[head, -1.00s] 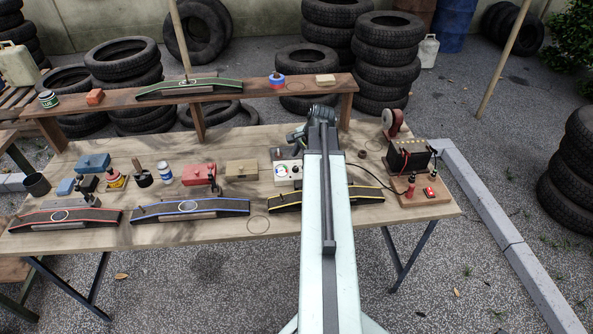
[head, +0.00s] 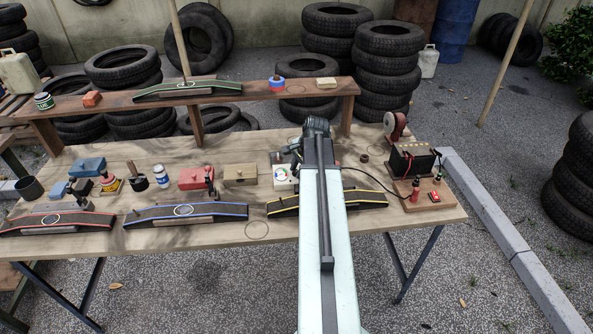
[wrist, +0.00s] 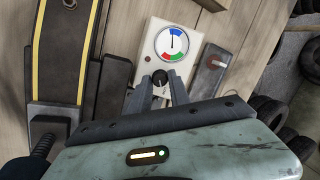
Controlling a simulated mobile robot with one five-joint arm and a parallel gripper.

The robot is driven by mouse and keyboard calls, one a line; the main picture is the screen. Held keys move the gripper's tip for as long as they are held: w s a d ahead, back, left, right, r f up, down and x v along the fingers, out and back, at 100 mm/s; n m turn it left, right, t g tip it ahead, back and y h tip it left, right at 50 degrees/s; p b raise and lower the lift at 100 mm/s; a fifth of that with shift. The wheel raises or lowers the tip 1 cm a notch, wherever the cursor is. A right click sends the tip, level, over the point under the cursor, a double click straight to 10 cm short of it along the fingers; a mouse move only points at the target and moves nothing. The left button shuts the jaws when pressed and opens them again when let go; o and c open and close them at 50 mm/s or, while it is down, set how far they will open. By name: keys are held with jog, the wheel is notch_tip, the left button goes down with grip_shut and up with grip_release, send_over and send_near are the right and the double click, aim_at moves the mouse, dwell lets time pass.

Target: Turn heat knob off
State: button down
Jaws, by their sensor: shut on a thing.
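A white control box (wrist: 186,59) carries a round dial (wrist: 172,42) with blue, green and red segments and a needle pointing roughly up in the wrist view. Below the dial is a small dark knob (wrist: 160,77). My gripper (wrist: 160,83) has its two grey fingers on either side of this knob, shut on it. The knob's pointer direction is too small to tell.
A yellow-edged black ramp (head: 365,197) lies close in front of the box. A wooden block (head: 240,174) is left of it, and a black battery (head: 411,160) on a board is to the right.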

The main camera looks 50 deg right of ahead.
jog(key=shift+w, duration=0.1)
jog(key=shift+r+n, duration=0.1)
jog(key=shift+n, duration=1)
jog(key=n, duration=0.1)
jog(key=n+g+p, duration=0.1)
jog(key=n, duration=0.1)
jog(key=shift+w+n, duration=0.2)
jog(key=shift+n, duration=0.1)
jog(key=n+g, duration=0.1)
jog(key=n, duration=0.4)
jog(key=shift+w+h, duration=0.15)
jog(key=shift+h, duration=0.25)
jog(key=shift+n, duration=0.4)
jog(key=c, duration=1.2)
grip_release()
jog(key=shift+a, duration=0.1)
